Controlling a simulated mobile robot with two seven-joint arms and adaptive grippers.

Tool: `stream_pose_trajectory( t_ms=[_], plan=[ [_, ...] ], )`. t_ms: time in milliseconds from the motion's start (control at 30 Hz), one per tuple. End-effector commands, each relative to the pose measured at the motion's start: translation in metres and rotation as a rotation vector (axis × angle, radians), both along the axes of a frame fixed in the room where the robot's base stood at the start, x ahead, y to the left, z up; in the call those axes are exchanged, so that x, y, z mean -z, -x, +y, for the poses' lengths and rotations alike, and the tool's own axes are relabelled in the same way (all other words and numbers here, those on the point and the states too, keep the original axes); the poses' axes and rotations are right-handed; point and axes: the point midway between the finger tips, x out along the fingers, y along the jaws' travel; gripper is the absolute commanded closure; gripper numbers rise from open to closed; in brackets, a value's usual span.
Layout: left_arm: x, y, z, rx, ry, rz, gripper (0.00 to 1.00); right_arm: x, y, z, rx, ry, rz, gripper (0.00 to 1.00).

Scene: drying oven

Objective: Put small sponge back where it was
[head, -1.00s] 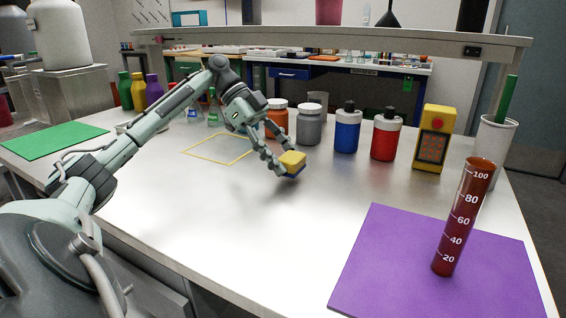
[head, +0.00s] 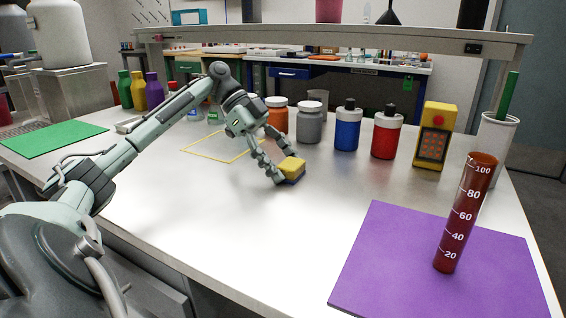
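The small sponge (head: 292,170), yellow on top with a dark blue lower layer, is near the middle of the white table and looks to rest on its surface. My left gripper (head: 283,167) is at the sponge's left side, its fingers spread. One fingertip is at the sponge's near left and the other by its far edge, and the sponge's front now shows clear of the near finger. Whether either finger still touches it I cannot tell. A thin yellow square outline (head: 190,153) is marked on the table behind and left of the sponge. My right gripper is not in view.
Orange (head: 277,121), grey (head: 310,125), blue (head: 347,130) and red (head: 385,138) containers stand behind the sponge, with a yellow device (head: 435,137) to their right. A red-filled cylinder (head: 463,215) stands on a purple mat (head: 385,255). The table front is clear.

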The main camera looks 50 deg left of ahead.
Motion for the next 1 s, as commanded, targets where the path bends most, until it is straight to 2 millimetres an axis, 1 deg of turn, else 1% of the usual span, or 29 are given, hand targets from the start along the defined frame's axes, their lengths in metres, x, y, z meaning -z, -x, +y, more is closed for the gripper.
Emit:
stream_pose_trajectory(
  t_ms=[300, 433, 467, 500, 533, 567, 667, 767, 900, 1000],
  plan=[
    [0.0, 0.0, 0.0, 0.0, 0.0, 0.0, 0.27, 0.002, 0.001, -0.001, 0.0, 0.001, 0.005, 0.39],
    [-0.007, 0.0, 0.0, 0.0, 0.0, -0.001, 0.27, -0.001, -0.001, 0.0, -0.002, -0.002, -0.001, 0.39],
    [-0.01, 0.0, 0.0, -0.001, -0.001, -0.002, 0.27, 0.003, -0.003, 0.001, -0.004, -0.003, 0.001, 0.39],
    [-0.015, 0.0, 0.0, 0.0, -0.001, -0.003, 0.27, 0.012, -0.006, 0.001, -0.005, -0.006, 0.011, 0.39],
    [-0.018, 0.0, 0.002, -0.001, 0.0, -0.004, 0.27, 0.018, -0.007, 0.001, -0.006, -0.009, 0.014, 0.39],
    [-0.021, 0.001, 0.007, -0.003, 0.001, -0.005, 0.27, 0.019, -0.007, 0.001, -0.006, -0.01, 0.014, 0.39],
    [-0.037, 0.005, 0.021, -0.003, 0.0, -0.005, 0.27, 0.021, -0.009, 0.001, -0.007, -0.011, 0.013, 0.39],
    [-0.055, 0.011, 0.037, -0.003, 0.001, -0.006, 0.27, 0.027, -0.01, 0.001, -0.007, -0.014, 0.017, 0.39],
    [-0.077, 0.016, 0.057, -0.004, 0.001, -0.006, 0.27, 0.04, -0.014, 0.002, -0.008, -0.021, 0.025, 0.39],
    [-0.088, 0.021, 0.067, -0.001, 0.001, -0.005, 0.27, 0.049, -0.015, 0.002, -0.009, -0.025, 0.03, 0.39]
  ],
)
